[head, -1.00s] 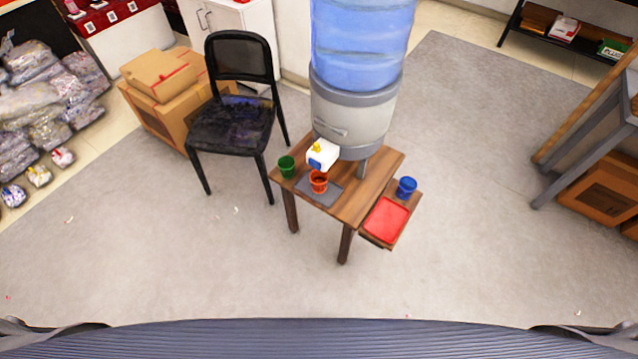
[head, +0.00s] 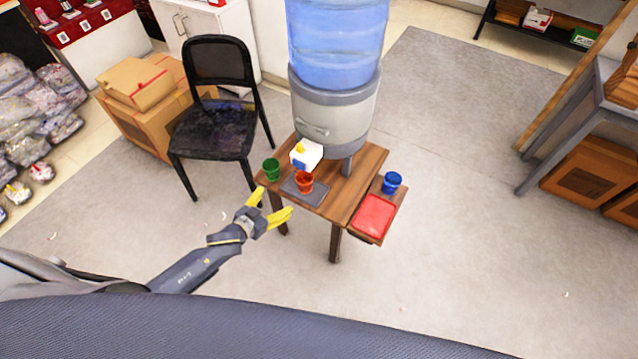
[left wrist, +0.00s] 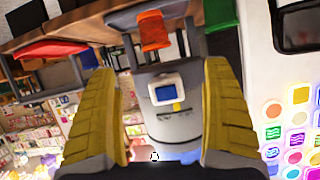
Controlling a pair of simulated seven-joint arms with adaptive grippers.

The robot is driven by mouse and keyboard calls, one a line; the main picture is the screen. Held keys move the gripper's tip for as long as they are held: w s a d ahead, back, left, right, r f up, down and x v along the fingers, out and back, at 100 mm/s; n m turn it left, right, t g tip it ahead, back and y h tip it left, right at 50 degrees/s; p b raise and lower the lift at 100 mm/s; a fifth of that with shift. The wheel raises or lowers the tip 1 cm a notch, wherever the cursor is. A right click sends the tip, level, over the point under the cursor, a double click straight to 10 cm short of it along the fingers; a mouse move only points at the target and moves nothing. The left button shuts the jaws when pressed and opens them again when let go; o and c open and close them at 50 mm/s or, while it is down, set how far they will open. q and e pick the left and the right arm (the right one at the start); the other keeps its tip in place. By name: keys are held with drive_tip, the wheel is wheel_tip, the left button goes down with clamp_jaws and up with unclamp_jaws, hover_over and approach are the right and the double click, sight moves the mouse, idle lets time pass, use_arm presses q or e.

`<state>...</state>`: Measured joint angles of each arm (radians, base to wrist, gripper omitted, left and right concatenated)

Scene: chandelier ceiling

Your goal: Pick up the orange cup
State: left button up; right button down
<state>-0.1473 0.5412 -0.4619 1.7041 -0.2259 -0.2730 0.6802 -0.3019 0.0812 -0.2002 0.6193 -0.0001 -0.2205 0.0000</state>
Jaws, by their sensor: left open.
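The orange cup (head: 304,182) stands upright on a dark grey mat (head: 318,196) on the small wooden table, under the dispenser's tap. My left gripper (head: 268,206) is open and empty in front of the table, to the lower left of the cup and apart from it. The left wrist view appears upside down; there the orange cup (left wrist: 153,30) shows at the top, beyond and between the open yellow fingers (left wrist: 165,100). My right gripper is not in view.
A green cup (head: 271,169) stands left of the orange cup. A water dispenser (head: 333,105) stands behind. A blue cup (head: 391,182) and red tray (head: 374,215) are on a lower side shelf. A black chair (head: 213,130) stands left. The floor in front is clear.

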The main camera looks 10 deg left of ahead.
use_arm(q)
drive_tip(key=d+r, duration=0.2)
drive_tip(key=n, duration=0.2)
approach(304, 177)
drive_tip(key=shift+w+d+r, duration=0.25)
drive_tip(key=shift+d+r, duration=0.25)
drive_tip(key=shift+r, duration=0.05)
drive_tip(key=shift+w+d+r, duration=0.2)
drive_tip(key=shift+d+r, duration=0.3)
drive_tip(key=shift+x, duration=3.1)
drive_tip(key=c, duration=1.5)
drive_tip(key=shift+s+f, duration=0.1)
drive_tip(key=shift+c, duration=0.2)
